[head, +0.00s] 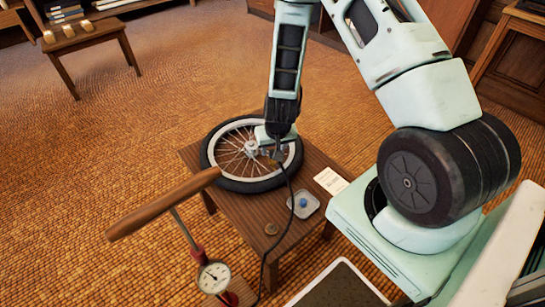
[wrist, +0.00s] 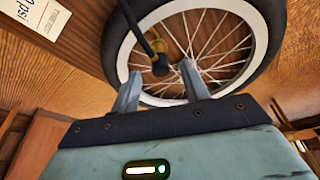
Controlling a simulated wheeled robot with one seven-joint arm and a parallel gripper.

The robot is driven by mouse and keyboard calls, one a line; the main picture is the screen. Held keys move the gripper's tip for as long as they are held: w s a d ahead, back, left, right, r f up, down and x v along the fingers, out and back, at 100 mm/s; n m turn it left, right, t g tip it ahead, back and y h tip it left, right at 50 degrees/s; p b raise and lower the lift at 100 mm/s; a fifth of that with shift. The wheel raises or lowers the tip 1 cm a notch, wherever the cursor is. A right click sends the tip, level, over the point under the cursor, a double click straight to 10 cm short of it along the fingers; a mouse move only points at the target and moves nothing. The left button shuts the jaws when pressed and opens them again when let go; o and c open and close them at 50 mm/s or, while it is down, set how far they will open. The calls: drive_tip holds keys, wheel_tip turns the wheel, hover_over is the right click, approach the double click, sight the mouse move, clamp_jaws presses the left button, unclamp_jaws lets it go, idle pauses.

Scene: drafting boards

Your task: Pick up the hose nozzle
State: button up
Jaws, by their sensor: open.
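The hose nozzle (wrist: 160,66) is a dark round end with a brass-coloured part, at the end of a black hose. In the wrist view it sits between the spread fingertips of my gripper (wrist: 160,84), in front of the wheel's spokes. My gripper is open, and I cannot tell whether a finger touches the nozzle. In the head view my gripper (head: 270,150) is low over the wheel (head: 210,160), which lies on a small wooden table (head: 240,212). The nozzle is small and partly hidden there. The hose (head: 286,228) runs from it towards the pump.
A floor pump with a wooden handle (head: 165,203) and a round gauge (head: 213,277) stands at the front. A dish (head: 312,209) with a blue cap, a small brass disc (head: 271,229) and a white card (head: 331,180) lie on the table. A stool (head: 82,42) is far left.

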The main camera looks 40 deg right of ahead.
sight(273, 151)
drive_tip(key=shift+x, duration=1.5)
drive_tip(key=shift+r, duration=0.1)
clamp_jaws()
wheel_tip(273, 151, up, 10)
drive_tip(key=shift+p, duration=0.95)
